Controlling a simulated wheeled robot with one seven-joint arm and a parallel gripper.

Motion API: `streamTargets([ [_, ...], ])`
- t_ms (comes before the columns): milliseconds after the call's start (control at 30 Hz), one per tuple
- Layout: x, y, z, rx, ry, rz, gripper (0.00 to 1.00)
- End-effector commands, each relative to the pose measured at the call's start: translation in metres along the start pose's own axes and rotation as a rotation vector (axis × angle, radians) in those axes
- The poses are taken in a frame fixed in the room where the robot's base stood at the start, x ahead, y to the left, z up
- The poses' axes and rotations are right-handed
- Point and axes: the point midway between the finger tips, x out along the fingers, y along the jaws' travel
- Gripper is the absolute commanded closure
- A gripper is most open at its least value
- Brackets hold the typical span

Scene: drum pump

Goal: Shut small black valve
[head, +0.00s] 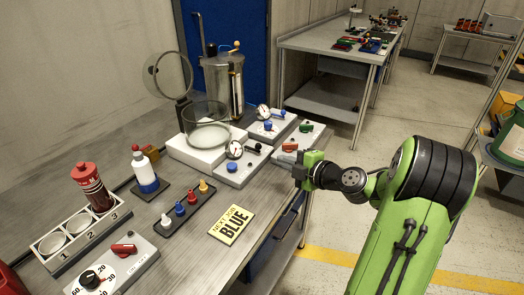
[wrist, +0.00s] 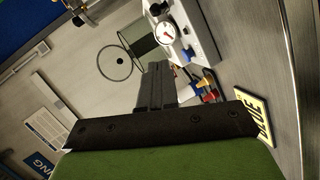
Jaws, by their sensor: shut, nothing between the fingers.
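On the workbench, a grey block with a round gauge (head: 234,149) carries a blue knob (head: 231,167) and a small black valve handle (head: 252,147). A second block behind it has its own gauge (head: 263,111), a blue knob (head: 268,126) and a black handle (head: 280,115). The frames do not make clear which black handle is the task's. My gripper (head: 300,171) is just right of the nearer gauge block, beside the bench's right edge, apart from both handles. In the wrist view its shut, empty fingers (wrist: 157,84) point toward a white block with a gauge (wrist: 166,35).
A block with a red valve (head: 290,146) and a green valve (head: 306,127) stands close behind my gripper. A yellow sign (head: 232,223) lies in front. A peg rack (head: 184,212), a glass vessel (head: 207,125) and a pump canister (head: 225,85) stand left.

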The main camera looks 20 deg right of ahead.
Motion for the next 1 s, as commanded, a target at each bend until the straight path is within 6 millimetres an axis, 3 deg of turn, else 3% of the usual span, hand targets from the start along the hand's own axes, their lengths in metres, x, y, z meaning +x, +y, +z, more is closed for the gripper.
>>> streamTargets([
  [167, 0.028, 0.000, -0.002, -0.001, 0.007, -0.001, 1.00],
  [500, 0.103, 0.000, -0.002, 0.000, 0.005, -0.001, 1.00],
  [700, 0.122, -0.001, 0.023, 0.001, 0.002, 0.000, 1.00],
  [1000, 0.127, -0.001, 0.027, 0.001, 0.001, -0.002, 1.00],
])
